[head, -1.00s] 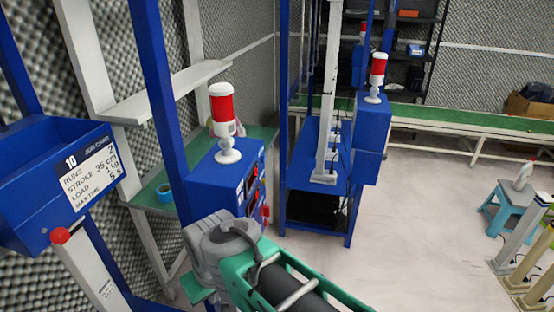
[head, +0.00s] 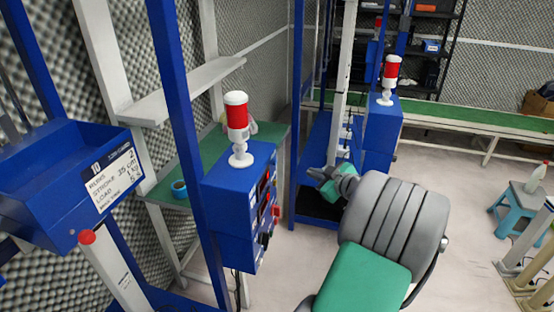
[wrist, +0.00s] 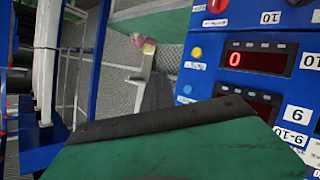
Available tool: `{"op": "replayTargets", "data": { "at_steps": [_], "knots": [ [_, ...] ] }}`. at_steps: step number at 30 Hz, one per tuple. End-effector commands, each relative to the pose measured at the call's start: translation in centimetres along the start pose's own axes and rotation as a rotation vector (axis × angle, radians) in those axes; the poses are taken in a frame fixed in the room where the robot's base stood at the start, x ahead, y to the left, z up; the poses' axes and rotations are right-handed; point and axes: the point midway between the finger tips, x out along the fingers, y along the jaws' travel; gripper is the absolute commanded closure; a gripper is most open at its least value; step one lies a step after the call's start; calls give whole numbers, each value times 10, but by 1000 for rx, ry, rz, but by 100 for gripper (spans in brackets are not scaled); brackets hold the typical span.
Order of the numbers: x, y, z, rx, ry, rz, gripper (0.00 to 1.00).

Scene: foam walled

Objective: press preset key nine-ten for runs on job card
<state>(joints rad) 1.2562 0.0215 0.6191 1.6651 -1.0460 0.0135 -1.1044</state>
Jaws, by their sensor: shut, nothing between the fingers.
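The job card (head: 112,178) on the blue bin at the left in the head view reads RUNS 2, with stroke, load and max time below. The blue control box (head: 240,200) with the red lamp shows its front side-on. The label 9-10 (wrist: 294,137) and a label 9 (wrist: 295,112) sit at the right; I cannot make out the key itself. My gripper (head: 322,175) is shut and empty, to the right of the box and apart from it. Its green and dark body fills the lower wrist view.
An upper display (wrist: 258,59) reads 0; a lower red display (wrist: 250,98) is partly covered by my gripper. A second blue box (head: 383,125) with a red lamp stands behind. Blue uprights flank the box. Open floor (head: 455,215) lies to the right.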

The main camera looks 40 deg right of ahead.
Motion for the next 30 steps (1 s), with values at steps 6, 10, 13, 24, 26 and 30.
{"op": "replayTargets", "data": {
  "at_steps": [6, 10, 13, 24, 26, 30],
  "knots": [
    [-6, 15, -3, -40, 45, 40, 100],
    [-6, 14, -3, -39, 44, 38, 100],
    [-5, 14, -4, -39, 43, 37, 100],
    [24, -8, -31, -38, 43, 32, 100],
    [30, -12, -35, -38, 44, 33, 100],
    [45, -24, -39, -40, 42, 34, 100]
  ]
}}
